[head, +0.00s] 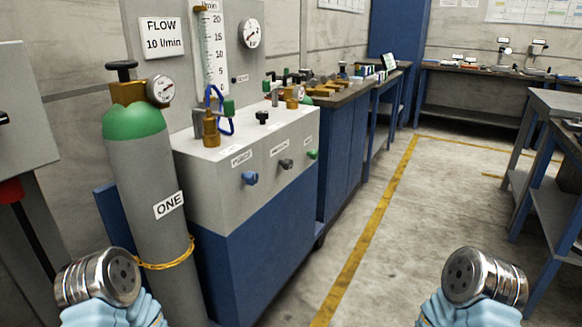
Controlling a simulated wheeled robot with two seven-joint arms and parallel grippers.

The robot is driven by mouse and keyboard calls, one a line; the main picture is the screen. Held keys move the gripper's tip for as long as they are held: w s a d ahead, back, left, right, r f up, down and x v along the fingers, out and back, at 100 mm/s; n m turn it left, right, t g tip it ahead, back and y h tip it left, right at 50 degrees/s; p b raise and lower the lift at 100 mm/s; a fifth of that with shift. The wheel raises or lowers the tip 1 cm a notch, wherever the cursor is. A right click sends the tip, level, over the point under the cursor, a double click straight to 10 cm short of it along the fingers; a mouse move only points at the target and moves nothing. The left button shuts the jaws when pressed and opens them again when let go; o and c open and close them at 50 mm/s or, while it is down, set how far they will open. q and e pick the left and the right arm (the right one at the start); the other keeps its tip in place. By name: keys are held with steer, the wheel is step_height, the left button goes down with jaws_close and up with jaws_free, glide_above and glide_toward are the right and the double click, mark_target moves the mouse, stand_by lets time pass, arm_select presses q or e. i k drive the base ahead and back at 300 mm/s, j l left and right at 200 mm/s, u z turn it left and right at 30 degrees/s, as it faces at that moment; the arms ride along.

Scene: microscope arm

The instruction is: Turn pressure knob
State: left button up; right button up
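A grey and blue console stands left of centre with three small knobs on its front: a blue knob (250,178), a dark grey knob (286,165) and a green knob (312,154). A small white label sits above each, too small to read surely, so I cannot tell which is the pressure knob. A black knob (262,117) stands on the console top (203,149). Nothing touches these knobs. Metal ends of my left and right arms show at the bottom left and bottom right, well apart from the console. No gripper fingers show.
A grey gas cylinder (160,238) with a green shoulder, gauge (160,90) and label ONE stands left of the console, with a yellow strap around it. A flow tube (211,50) and round gauge (250,33) are behind. The floor (400,240) to the right is clear.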

mark_target(286, 165)
steer(key=i+l, duration=0.2)
steer(key=l, duration=0.15)
steer(key=i+l+u, duration=0.1)
steer(key=l, duration=0.3)
steer(key=i+l, duration=0.3)
steer(key=i+l+u, duration=0.1)
steer(key=l, duration=0.35)
steer(key=i, duration=0.05)
